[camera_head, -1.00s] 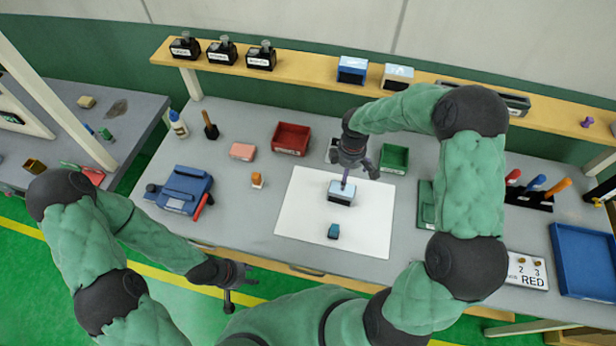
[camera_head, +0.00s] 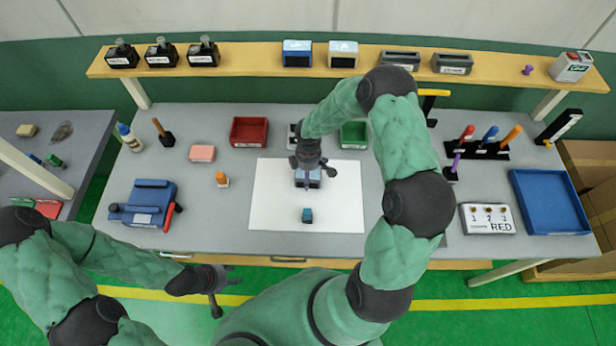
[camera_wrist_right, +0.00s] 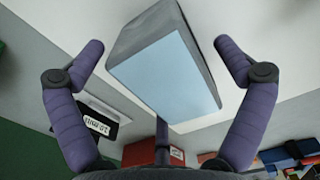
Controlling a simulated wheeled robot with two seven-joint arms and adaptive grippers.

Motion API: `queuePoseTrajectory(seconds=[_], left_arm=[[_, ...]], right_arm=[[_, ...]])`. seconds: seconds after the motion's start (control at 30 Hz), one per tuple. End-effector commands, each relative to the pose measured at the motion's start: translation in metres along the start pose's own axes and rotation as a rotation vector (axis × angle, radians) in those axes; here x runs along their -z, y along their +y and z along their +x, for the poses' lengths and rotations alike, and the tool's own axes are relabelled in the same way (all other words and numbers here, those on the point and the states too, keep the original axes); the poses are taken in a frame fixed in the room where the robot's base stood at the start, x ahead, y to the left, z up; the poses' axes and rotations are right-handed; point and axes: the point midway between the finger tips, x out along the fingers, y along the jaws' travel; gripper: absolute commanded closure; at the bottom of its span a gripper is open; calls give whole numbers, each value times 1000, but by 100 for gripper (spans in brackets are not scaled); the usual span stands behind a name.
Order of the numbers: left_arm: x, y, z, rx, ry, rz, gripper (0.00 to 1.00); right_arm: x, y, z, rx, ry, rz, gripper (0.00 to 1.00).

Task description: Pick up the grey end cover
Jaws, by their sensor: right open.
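A grey block with a pale blue face, which looks like the grey end cover (camera_head: 314,184), lies on the white sheet (camera_head: 268,210) on the bench. It also shows large in the right wrist view (camera_wrist_right: 165,70). My right gripper (camera_head: 309,165) is above it and partly hides it in the head view. In the right wrist view its purple fingers (camera_wrist_right: 158,48) are spread on either side of the block, with gaps between them and it. My left gripper (camera_head: 222,290) is open and empty, in front of the bench's front edge at lower left.
A small teal block (camera_head: 307,215) lies on the sheet, nearer me. A red bin (camera_head: 249,132) and a green bin (camera_head: 354,135) stand behind. A blue fixture (camera_head: 146,203) is at left. A numbered plate (camera_head: 488,219) and a blue tray (camera_head: 550,200) are at right.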

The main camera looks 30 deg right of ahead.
Motion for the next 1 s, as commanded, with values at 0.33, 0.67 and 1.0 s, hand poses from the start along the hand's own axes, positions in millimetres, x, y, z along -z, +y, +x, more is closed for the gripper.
queuePoseTrajectory(seconds=[0.33,0.67,1.0], left_arm=[[0,0,0,0,0,0,60],[0,0,0,0,0,0,60],[0,0,0,0,0,0,60]], right_arm=[[0,0,7,-1,1,1,17],[0,0,6,-1,1,1,60],[0,1,0,-2,1,0,61]])
